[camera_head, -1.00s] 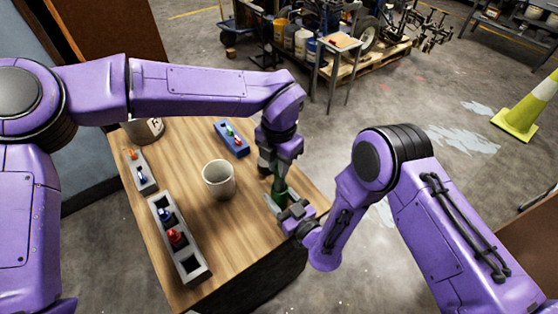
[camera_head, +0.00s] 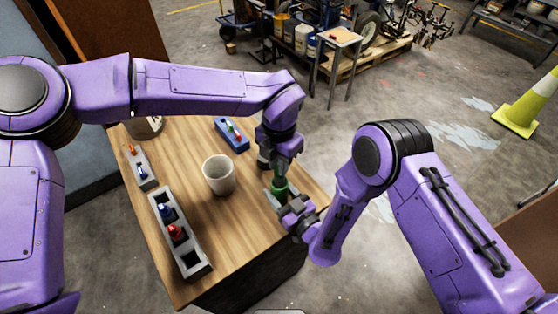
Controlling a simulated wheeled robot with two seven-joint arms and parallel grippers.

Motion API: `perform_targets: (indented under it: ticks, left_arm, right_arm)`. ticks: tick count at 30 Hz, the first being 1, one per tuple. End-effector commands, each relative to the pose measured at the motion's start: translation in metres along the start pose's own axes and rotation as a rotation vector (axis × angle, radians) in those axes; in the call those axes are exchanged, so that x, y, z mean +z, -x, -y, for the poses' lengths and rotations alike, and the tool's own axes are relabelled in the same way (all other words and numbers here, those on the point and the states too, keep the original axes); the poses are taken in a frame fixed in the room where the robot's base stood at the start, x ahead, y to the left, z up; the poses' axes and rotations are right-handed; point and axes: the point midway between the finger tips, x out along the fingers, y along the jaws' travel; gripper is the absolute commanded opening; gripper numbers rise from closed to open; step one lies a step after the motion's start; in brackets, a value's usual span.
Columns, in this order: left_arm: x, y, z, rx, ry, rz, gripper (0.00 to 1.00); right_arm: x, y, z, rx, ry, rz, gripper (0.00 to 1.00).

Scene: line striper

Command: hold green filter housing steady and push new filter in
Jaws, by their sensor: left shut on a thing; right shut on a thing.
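The green filter housing (camera_head: 279,187) stands upright near the right edge of the wooden table, at a small grey holder. My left gripper (camera_head: 280,172) points down from above and is shut right over the top of the housing. The new filter is not clearly visible; the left jaws hide what they hold there. My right gripper (camera_head: 288,206) comes in low from the right and is shut on the lower part of the housing. My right gripper hides part of the housing's base and the holder.
A grey rack (camera_head: 194,262) with blue and red pieces, a smaller grey tray (camera_head: 146,181) and a blue tray (camera_head: 232,144) are also on the table (camera_head: 237,240).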

Motion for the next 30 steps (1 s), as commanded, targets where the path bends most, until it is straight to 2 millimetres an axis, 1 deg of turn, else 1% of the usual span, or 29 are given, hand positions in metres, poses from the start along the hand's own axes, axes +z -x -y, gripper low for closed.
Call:
perform_targets:
  ticks: [30]
  left_arm:
    - [0.000,-0.025,0.000,0.000,0.000,-0.001,0.00]
  right_arm:
    - [-0.001,0.000,0.000,0.000,0.000,-0.001,0.08]
